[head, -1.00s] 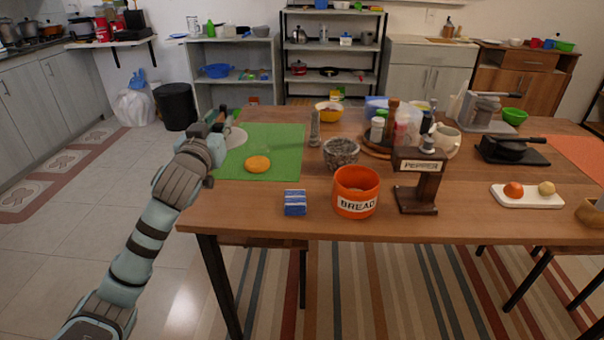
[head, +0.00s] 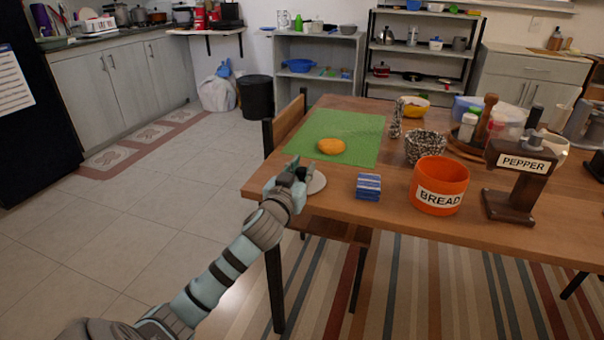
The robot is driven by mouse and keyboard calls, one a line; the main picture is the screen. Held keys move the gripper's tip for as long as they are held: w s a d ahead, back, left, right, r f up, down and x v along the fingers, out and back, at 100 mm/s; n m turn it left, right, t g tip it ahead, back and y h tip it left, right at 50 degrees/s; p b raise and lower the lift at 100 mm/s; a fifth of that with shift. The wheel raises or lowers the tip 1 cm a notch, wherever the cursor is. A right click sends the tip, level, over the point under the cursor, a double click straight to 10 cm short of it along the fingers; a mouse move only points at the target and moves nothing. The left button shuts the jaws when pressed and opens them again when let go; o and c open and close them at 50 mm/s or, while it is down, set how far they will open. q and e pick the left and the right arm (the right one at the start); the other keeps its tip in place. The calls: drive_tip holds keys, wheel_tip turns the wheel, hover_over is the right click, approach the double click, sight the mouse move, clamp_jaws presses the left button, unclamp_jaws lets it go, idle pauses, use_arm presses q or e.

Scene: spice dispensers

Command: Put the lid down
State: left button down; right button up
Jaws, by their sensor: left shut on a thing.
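The lid (head: 317,183) is a pale grey-white disc, partly hidden by my left gripper. My left gripper (head: 301,174) is shut on the lid at the table's (head: 400,208) front left corner, left of the blue striped block. I cannot tell whether the lid touches the tabletop. The orange open pot labelled BREAD (head: 439,186) stands upright to the right, near the front edge. My right gripper is out of view.
A blue striped block (head: 368,187) sits between the lid and the pot. A green mat (head: 352,125) with an orange round item (head: 331,146) lies behind. A speckled mortar (head: 425,148) and a PEPPER dispenser (head: 519,175) stand to the right. A chair (head: 286,118) is at the left edge.

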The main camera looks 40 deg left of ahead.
use_arm(q)
drive_tip(key=c, duration=1.4)
unclamp_jaws()
drive_tip(key=shift+o, duration=0.3)
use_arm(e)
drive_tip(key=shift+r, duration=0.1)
